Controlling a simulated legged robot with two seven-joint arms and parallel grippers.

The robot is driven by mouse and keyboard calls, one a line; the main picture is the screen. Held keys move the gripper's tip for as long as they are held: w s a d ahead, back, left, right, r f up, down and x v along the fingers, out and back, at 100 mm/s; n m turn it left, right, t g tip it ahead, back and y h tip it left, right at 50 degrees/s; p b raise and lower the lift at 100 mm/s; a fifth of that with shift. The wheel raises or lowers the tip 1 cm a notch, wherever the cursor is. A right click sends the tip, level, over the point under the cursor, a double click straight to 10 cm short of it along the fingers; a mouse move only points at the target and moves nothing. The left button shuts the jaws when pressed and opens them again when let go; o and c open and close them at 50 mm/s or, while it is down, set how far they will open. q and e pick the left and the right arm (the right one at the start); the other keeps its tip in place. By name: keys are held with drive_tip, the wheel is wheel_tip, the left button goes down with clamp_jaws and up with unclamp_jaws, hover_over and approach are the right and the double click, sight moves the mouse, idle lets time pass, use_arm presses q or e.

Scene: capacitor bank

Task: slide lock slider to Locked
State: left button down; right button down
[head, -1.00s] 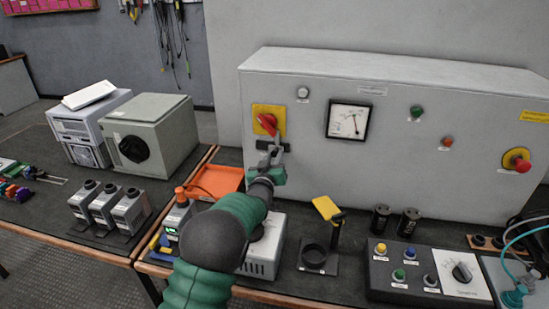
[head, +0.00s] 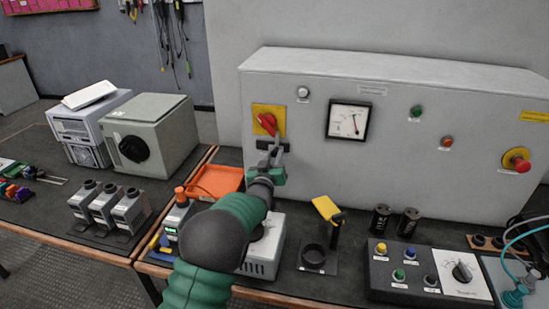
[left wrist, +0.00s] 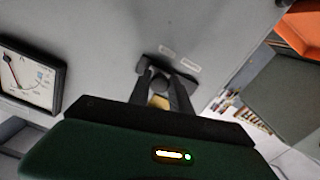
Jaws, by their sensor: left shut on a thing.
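The lock slider (left wrist: 160,84) is a small dark knob on a dark slotted plate (head: 286,147) on the grey cabinet's front, just below the red rotary switch (head: 267,122) on its yellow plate. My left gripper (head: 273,148) reaches up to the plate and hides much of it. In the left wrist view the two dark fingers (left wrist: 160,92) are shut around the slider knob. My right gripper is not in view.
The grey cabinet (head: 390,110) carries a dial meter (head: 348,120), push buttons and a red emergency knob (head: 516,160).

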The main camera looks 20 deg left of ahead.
use_arm(q)
drive_tip(key=shift+s+a, duration=0.15)
drive_tip(key=shift+a, duration=0.7)
drive_tip(key=shift+s+a, duration=0.15)
drive_tip(key=shift+a, duration=0.65)
drive_tip(key=c, duration=1.5)
unclamp_jaws()
drive_tip(key=shift+c, duration=0.2)
drive_tip(key=o, duration=0.4)
drive_tip(key=shift+a, duration=0.15)
drive_tip(key=shift+c, duration=0.2)
drive_tip(key=s+d, duration=0.3)
drive_tip(key=s, duration=1.3)
drive_tip(key=shift+s, duration=0.3)
drive_tip(key=shift+d+f, duration=0.1)
drive_tip(key=shift+f, duration=0.05)
